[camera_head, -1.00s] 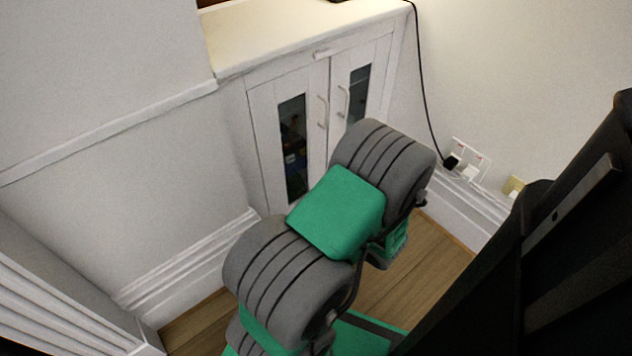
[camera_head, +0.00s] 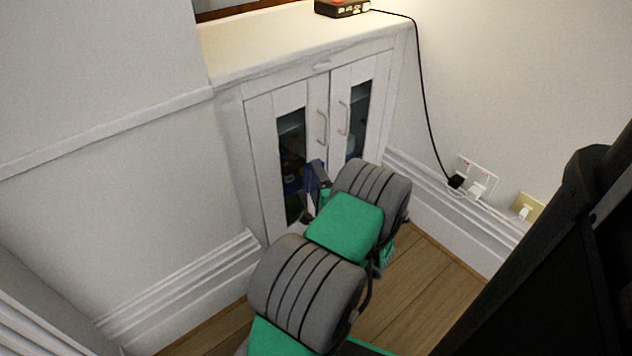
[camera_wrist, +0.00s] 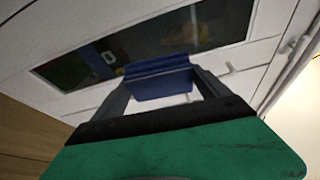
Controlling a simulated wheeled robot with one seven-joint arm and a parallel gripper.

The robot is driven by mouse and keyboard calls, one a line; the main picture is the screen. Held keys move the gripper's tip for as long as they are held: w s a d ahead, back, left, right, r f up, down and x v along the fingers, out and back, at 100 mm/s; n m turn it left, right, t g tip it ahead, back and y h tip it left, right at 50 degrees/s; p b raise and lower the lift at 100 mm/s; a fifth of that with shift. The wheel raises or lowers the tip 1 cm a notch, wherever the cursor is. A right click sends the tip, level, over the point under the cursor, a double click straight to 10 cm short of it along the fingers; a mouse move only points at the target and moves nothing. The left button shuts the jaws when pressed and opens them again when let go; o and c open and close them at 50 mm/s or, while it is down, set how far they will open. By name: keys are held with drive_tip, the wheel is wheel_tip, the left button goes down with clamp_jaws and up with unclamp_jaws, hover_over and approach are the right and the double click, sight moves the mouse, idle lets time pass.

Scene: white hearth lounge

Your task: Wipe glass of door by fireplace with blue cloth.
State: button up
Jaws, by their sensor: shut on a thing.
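A white cabinet (camera_head: 262,140) has two doors with narrow dark glass panes and metal handles. The left door's glass (camera_head: 291,150) faces my gripper (camera_head: 314,190); the right door's glass (camera_head: 361,97) is partly behind my arm. My gripper is shut on the blue cloth (camera_wrist: 158,80), which spans between the fingertips in the wrist view. The cloth (camera_head: 309,181) shows only as a small blue patch beside the left pane in the head view. In the wrist view it overlaps the lower edge of the glass (camera_wrist: 190,35); I cannot tell if it touches.
A black box with a cable (camera_head: 342,8) stands on the cream cabinet top (camera_head: 290,40). The cable runs down to wall sockets (camera_head: 478,178) at the right. Several dim items show behind the left glass. Wooden floor (camera_head: 425,275) is open right of my arm.

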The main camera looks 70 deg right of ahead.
drive_tip(key=shift+w+d+r, duration=0.15)
drive_tip(key=shift+w+d, duration=0.1)
drive_tip(key=shift+w, duration=0.1)
drive_tip(key=shift+w+d+p, duration=0.2)
drive_tip(key=shift+w+d, duration=0.2)
drive_tip(key=shift+w, duration=0.35)
drive_tip(key=shift+w+d+p, duration=0.25)
drive_tip(key=shift+w+d, duration=0.1)
drive_tip(key=shift+w, duration=0.45)
drive_tip(key=shift+w+d+p, duration=0.2)
drive_tip(key=shift+w+d, duration=0.2)
drive_tip(key=shift+w, duration=0.35)
drive_tip(key=shift+w+d, duration=0.4)
drive_tip(key=shift+w, duration=0.45)
